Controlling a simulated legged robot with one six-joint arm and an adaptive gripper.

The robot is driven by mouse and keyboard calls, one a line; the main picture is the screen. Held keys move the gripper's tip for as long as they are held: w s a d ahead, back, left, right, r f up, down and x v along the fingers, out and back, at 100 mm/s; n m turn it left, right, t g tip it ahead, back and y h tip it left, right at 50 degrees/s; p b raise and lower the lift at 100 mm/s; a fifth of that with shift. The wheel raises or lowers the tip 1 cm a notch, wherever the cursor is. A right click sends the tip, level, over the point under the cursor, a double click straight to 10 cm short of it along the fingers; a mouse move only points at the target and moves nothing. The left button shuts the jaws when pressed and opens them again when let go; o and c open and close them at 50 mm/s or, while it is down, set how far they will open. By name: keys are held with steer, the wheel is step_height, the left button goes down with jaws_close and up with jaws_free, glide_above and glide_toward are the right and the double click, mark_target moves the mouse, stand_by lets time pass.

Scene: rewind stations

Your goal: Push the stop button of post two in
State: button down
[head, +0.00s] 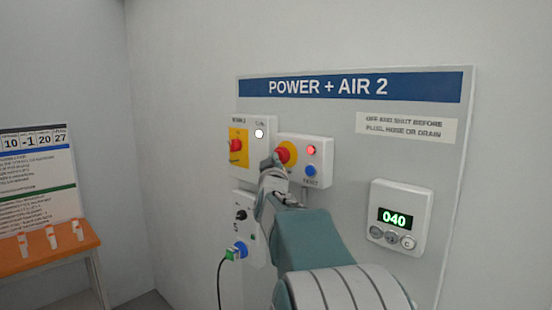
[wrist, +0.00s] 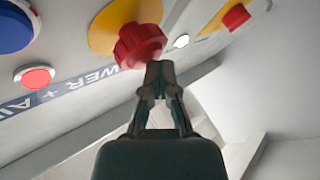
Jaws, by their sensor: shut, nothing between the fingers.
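The panel headed POWER + AIR 2 (head: 350,88) is on the wall. Its red stop button on a yellow disc (head: 285,153) is on a small white box, partly hidden by my gripper (head: 272,163). In the wrist view the red button (wrist: 139,44) stands out from its yellow disc. My gripper (wrist: 160,68) is shut and empty, its tips at the lower right edge of the button. I cannot tell whether they touch it. A red lamp (head: 311,150) is lit beside the button, with a blue button (head: 310,171) below it.
A red rotary switch on yellow (head: 236,145) and a white lamp (head: 259,133) are left of the stop button. A blue plug with a cable (head: 236,250) is below. A meter reading 040 (head: 394,219) is at right. An orange table (head: 45,256) stands far left.

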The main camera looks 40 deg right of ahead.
steer(key=shift+a+f, duration=0.1)
steer(key=shift+a, duration=0.7)
steer(key=a, duration=0.5)
steer(key=shift+s, duration=0.25)
stand_by(0.6)
steer(key=s+a+f+n+g+y, duration=0.1)
steer(key=s+a+f+y, duration=0.2)
steer(key=a, duration=0.4)
steer(key=s+a+f+n+y, duration=0.1)
steer(key=a+f+y, duration=0.3)
steer(key=a, duration=0.2)
steer(key=s+a+f+n+g+y, duration=0.1)
steer(key=s+a+f+y, duration=0.2)
steer(key=a, duration=0.4)
steer(key=s+a+f+g+y, duration=0.2)
steer(key=s+a+f+g, duration=0.2)
steer(key=s+f, duration=0.4)
steer(key=s+a+f+g+y, duration=0.2)
steer(key=s+a+f+g, duration=0.2)
steer(key=s, duration=0.8)
step_height(320, 180, down, 4)
steer(key=shift+a+f, duration=0.15)
steer(key=shift+a, duration=1)
